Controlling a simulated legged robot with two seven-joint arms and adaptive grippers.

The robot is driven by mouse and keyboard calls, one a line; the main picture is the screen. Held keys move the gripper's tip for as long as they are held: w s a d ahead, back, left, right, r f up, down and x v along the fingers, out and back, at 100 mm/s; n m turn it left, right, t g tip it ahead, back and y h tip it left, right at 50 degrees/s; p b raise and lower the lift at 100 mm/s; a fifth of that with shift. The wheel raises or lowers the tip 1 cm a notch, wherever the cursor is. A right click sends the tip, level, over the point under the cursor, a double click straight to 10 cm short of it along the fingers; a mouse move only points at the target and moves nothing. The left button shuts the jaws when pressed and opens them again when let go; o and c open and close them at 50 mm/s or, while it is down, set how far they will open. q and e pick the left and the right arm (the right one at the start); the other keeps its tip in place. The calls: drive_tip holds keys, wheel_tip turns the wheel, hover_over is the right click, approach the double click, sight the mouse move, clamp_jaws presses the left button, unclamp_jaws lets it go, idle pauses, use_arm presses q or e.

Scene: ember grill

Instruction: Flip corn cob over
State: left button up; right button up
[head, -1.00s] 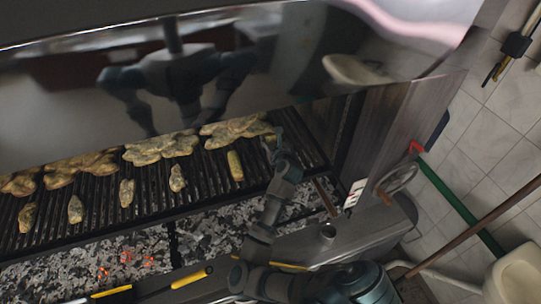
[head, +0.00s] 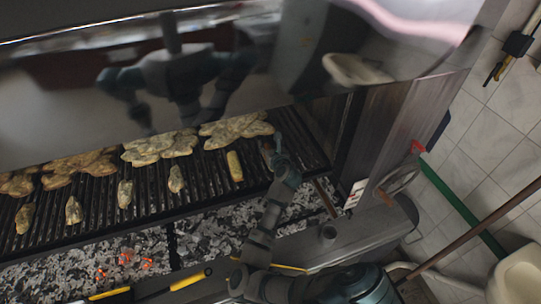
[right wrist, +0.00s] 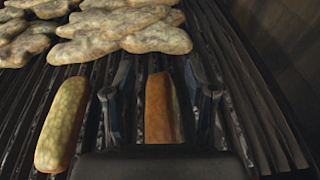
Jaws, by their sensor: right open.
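A yellow corn cob (head: 235,166) lies on the grill grate, left of my right gripper (head: 275,152). It also shows in the right wrist view (right wrist: 62,125), outside the left finger. In that view my right gripper (right wrist: 160,102) is open. Its two fingers stand on either side of a second, orange-brown cob-shaped piece (right wrist: 160,108), with gaps on both sides. The lower end of that piece is hidden behind the gripper body. In the head view my gripper mostly covers it. My left gripper is not in view.
Several flat pale meat pieces (head: 160,146) lie behind the cobs, and smaller pieces (head: 125,193) lie to the left. The shiny hood (head: 230,60) hangs over the back. Ash and embers (head: 125,258) lie in front. A side wall (head: 385,130) bounds the grate at right.

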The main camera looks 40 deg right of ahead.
drive_tip(key=shift+d+f, duration=0.1)
drive_tip(key=shift+d, duration=0.1)
drive_tip(key=o, duration=0.6)
drive_tip(key=shift+a, duration=0.1)
